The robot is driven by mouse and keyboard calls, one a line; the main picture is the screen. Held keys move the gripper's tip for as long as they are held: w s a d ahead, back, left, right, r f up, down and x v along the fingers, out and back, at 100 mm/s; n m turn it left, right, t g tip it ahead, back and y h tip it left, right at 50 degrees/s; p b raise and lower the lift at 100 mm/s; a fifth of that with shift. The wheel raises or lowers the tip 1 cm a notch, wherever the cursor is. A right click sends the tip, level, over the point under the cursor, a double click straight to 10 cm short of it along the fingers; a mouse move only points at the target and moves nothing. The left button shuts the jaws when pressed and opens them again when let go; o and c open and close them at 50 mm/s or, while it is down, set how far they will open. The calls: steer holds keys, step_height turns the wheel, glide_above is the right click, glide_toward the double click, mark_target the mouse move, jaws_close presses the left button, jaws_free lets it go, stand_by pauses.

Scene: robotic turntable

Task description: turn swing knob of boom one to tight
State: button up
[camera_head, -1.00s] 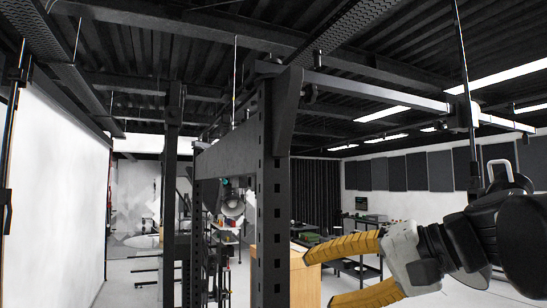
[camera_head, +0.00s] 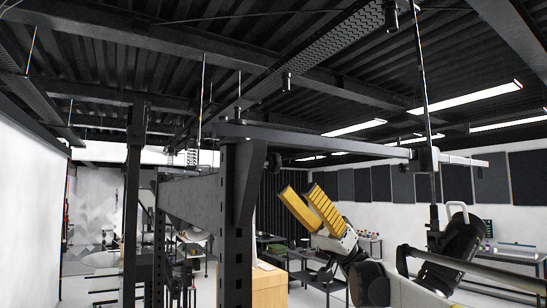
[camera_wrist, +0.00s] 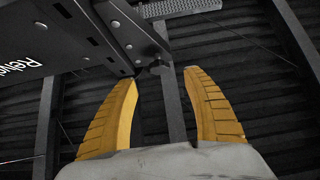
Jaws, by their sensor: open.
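Boom one appears to be the long grey beam (camera_head: 345,143) that reaches right from the top of a black upright post (camera_head: 236,225) in the head view. A small dark knob (camera_head: 273,161) sits under the beam near the post. My gripper (camera_head: 301,188) is open and empty, tilted up, below and right of that knob. In the wrist view, my open yellow fingers (camera_wrist: 161,76) frame a dark knob (camera_wrist: 160,67) beyond their tips, beside a black lettered plate (camera_wrist: 75,35). No contact with the knob shows. Its tightness cannot be told.
A thin dark vertical rod (camera_head: 422,95) stands by the boom's right part. A wooden box (camera_head: 268,286) and dark carts (camera_head: 325,275) are below. A white wall (camera_head: 28,200) is at left. Open air lies around my fingers.

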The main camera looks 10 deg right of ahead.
mark_target(274, 164)
steer(key=p+x, duration=0.2)
steer(key=x, duration=0.6)
steer(key=shift+w, duration=0.1)
